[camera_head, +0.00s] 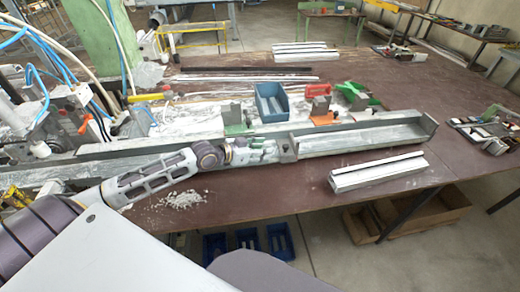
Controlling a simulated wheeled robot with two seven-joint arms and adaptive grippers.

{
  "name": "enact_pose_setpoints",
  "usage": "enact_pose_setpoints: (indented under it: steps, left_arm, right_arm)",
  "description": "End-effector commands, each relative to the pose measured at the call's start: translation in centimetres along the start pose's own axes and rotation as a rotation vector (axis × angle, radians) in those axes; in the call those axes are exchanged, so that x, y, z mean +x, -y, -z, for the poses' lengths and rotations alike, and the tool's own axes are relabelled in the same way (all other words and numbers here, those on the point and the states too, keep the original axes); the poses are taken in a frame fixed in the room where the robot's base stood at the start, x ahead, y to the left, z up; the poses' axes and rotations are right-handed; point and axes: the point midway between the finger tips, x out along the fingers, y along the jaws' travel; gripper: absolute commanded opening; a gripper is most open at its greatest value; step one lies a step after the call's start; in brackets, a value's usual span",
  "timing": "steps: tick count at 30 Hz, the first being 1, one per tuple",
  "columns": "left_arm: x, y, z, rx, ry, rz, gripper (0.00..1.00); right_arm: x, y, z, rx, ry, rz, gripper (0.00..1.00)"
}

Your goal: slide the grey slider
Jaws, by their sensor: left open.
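A long grey metal rail (365,150) lies along the front of the brown bench. My left arm reaches in from the left, low over the bench. My left gripper (272,151) is open, with its fingers pointing right at the grey block. I cannot tell whether the fingers touch the block or stand just short of it. My right gripper is not in view.
A loose silver profile (378,171) lies on the front of the bench. Pale chips (182,199) lie in front of my arm. Machinery with hoses crowds the left.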

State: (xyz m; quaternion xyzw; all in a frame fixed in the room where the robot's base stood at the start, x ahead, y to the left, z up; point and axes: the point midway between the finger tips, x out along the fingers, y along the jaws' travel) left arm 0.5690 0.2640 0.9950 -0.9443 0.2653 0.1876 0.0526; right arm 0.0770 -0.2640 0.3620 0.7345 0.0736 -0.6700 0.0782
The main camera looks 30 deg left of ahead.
Motion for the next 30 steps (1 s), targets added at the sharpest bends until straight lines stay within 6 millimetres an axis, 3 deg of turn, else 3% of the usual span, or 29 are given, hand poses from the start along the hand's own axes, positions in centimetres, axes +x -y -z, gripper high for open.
enact_pose_setpoints:
  steps: [30]
  left_arm:
    - [-0.80,-0.09,0.00,0.001,0.001,-0.002,0.45]
  right_arm:
    - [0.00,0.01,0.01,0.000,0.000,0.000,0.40]
